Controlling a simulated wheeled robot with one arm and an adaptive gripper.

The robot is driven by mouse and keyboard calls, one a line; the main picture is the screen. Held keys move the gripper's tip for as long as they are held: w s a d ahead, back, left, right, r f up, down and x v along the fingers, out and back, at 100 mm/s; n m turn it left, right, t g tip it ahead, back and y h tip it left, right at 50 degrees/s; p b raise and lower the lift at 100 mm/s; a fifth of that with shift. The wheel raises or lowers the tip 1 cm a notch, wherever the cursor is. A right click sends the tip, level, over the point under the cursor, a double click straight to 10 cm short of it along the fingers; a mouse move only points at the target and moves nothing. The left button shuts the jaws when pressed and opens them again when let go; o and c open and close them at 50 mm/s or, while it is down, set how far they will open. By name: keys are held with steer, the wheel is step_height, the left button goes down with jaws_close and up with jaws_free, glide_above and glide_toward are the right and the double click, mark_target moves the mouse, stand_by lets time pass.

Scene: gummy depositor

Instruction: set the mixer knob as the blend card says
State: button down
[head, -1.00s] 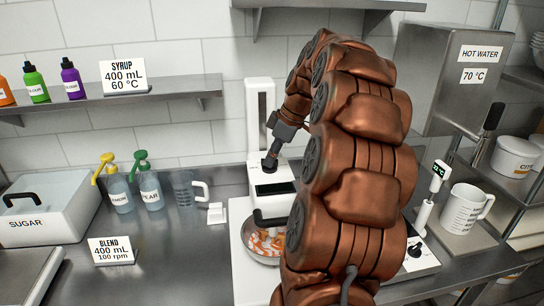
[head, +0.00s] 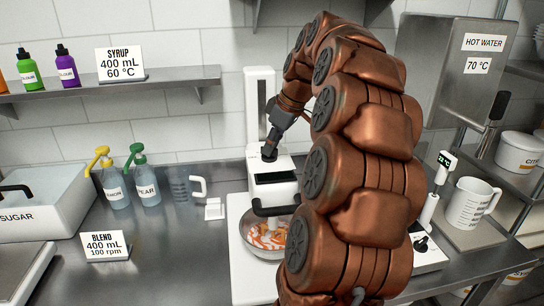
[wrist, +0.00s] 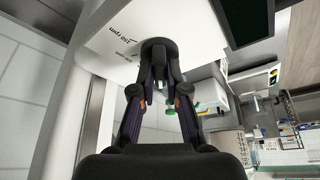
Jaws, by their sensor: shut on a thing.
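The blend card (head: 106,245) on the counter reads "BLEND 400 mL 100 rpm". The white mixer (head: 260,100) stands at the middle of the counter, with a steel bowl (head: 245,236) under its head. My gripper (head: 269,152) reaches down to the top of the mixer head. In the wrist view its fingers (wrist: 159,78) are closed on the round black mixer knob (wrist: 157,46). Labels are printed on the white housing beside the knob; one appears to read "150 rpm", and the other is too small to read surely. The knob's pointer cannot be made out.
Pump bottles (head: 147,185), a clear jug (head: 182,186) and a small white stand (head: 214,209) stand left of the mixer. A sugar bin (head: 35,225) is at far left. A thermometer (head: 432,200) and a white measuring jug (head: 468,203) are at right. A shelf (head: 130,86) hangs above.

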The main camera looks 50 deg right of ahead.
steer(key=m+b, duration=0.1)
steer(key=b, duration=0.1)
steer(key=m+h+b, duration=0.1)
steer(key=m, duration=0.1)
steer(key=shift+a+f+b, duration=0.1)
steer(key=shift+f+b, duration=0.25)
steer(key=m+h+b, duration=0.2)
steer(key=m+b, duration=0.1)
steer(key=m, duration=0.1)
steer(key=shift+a+r+m+b, duration=0.1)
steer(key=shift+m+b, duration=0.2)
steer(key=m+h+b, duration=0.1)
steer(key=m+b, duration=0.1)
steer(key=m, duration=0.1)
steer(key=shift+r+g, duration=0.1)
steer(key=shift+g, duration=0.3)
steer(key=shift+w+a+r+m+g+h+b, duration=0.1)
steer(key=shift+m+g+h+b, duration=0.25)
steer(key=shift+m, duration=0.75)
steer(key=shift+m+g+h+b, duration=0.25)
steer(key=shift+m+h+b, duration=0.1)
steer(key=shift+m, duration=0.75)
steer(key=c, duration=1.2)
jaws_free()
